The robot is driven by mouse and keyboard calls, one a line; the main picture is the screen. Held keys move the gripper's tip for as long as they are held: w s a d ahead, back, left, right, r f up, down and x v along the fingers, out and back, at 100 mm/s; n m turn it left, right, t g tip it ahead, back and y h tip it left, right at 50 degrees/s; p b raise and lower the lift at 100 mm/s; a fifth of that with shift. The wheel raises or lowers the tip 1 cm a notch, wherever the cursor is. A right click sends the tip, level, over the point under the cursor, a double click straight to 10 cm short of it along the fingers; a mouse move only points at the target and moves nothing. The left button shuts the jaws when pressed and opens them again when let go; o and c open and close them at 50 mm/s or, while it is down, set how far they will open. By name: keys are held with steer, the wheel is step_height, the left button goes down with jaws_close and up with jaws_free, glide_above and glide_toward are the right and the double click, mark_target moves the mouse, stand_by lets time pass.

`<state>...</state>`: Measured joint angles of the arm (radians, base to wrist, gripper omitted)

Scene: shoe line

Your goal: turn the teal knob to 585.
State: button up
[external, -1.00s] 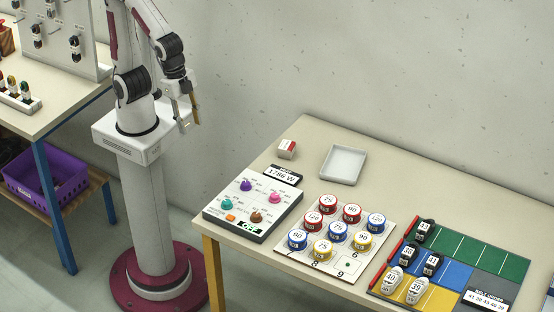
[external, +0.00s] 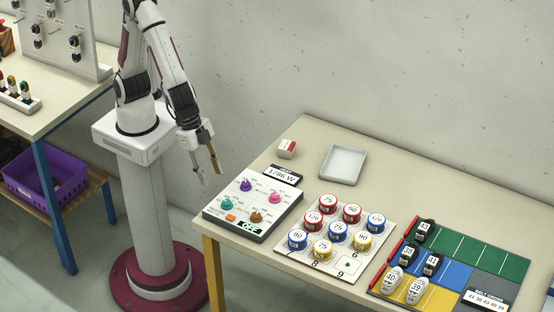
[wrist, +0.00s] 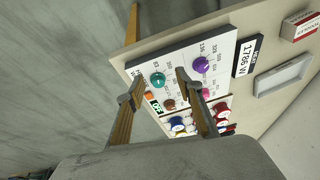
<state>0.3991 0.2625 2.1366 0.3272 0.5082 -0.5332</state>
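The teal knob (external: 227,203) sits on the white control panel (external: 262,203) near the table's left end, front left of a purple knob (external: 246,186). In the wrist view the teal knob (wrist: 158,79) shows between my fingers, farther off, with printed numbers beside it that are too small to read surely. My gripper (external: 209,166) is open and empty in the air to the left of the panel, above its level and apart from every knob. Its two fingers stand wide apart in the wrist view (wrist: 160,90).
A sign reading 1786 W (external: 284,175) stands behind. Several round tins (external: 328,203) stand to the right.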

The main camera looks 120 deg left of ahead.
mark_target(226, 201)
steer(key=w, duration=0.1)
steer(key=w+d+r+n+t, duration=0.1)
steer(key=w, duration=0.1)
steer(key=shift+d+r+n+h, duration=0.2)
steer(key=shift+n+h, duration=0.1)
steer(key=shift+f, duration=0.15)
steer(key=shift+x, duration=3.7)
jaws_close()
